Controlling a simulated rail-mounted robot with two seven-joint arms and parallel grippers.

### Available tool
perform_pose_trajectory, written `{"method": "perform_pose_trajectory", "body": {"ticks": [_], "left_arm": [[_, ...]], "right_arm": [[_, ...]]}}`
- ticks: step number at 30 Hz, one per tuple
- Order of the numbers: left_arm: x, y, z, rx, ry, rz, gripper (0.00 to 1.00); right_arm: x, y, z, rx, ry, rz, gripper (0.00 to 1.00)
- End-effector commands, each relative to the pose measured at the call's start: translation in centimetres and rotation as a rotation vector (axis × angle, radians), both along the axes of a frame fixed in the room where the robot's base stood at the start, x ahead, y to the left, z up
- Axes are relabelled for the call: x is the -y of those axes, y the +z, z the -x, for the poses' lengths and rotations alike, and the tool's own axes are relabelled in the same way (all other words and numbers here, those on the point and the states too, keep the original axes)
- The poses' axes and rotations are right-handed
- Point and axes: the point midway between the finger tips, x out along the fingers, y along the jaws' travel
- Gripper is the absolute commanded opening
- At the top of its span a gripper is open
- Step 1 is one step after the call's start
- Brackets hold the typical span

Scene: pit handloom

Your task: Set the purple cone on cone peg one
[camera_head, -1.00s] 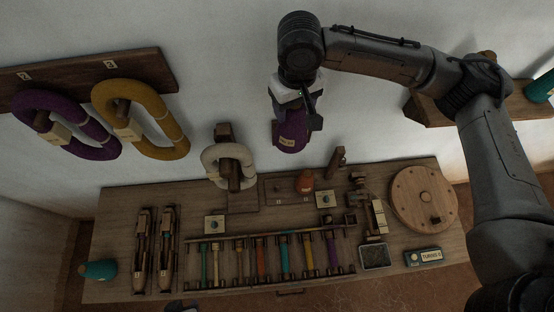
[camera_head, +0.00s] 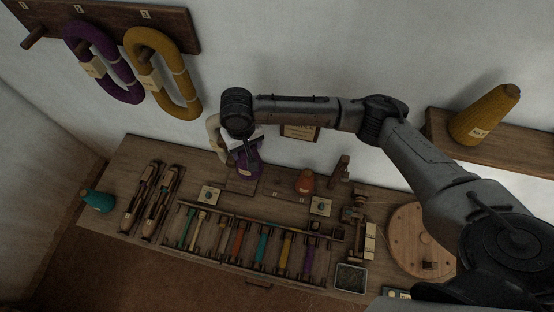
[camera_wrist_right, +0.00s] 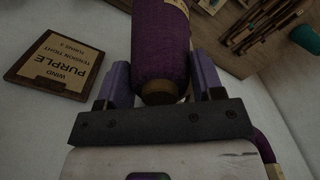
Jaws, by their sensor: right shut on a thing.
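My right gripper (camera_head: 243,146) is shut on the purple cone (camera_head: 248,167), which hangs over the back left part of the bench. In the right wrist view the purple cone (camera_wrist_right: 161,45) sits between the two fingers, its narrow tip toward the palm. A flat wooden piece (camera_head: 240,187) lies on the bench just below the cone. I cannot tell whether the cone touches it. I cannot make out cone peg one; the cone and gripper may hide it. My left gripper is not in view.
Colored bobbins lie in a rack in front. A wall sign (camera_wrist_right: 56,72) reads "PURPLE". A yellow cone (camera_head: 484,117) is on the right shelf.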

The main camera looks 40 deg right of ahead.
Motion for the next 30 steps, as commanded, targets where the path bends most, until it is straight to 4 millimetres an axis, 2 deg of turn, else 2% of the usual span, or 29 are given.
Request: {"method": "perform_pose_trajectory", "body": {"ticks": [1, 3, 6, 12, 15, 21, 30], "left_arm": [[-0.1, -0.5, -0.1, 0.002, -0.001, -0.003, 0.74], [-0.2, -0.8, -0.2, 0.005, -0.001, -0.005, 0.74], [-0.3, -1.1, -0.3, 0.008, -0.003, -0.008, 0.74], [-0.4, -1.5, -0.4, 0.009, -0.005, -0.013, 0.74], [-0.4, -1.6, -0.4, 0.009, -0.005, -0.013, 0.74], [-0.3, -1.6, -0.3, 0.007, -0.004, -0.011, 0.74], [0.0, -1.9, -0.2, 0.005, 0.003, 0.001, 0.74]], "right_arm": [[0.2, -3.7, 0.5, -0.013, -0.035, -0.002, 0.17], [0.8, -7.5, 0.8, -0.013, -0.086, -0.001, 0.17], [2.5, -12.4, 0.9, -0.010, -0.158, -0.001, 0.17], [6.8, -19.6, 1.0, -0.006, -0.207, 0.002, 0.17], [9.1, -21.9, 0.5, -0.002, -0.154, 0.002, 0.17], [11.9, -23.6, -0.5, 0.001, -0.025, 0.000, 0.17], [13.1, -24.6, -0.9, 0.003, 0.045, 0.000, 0.17]]}}
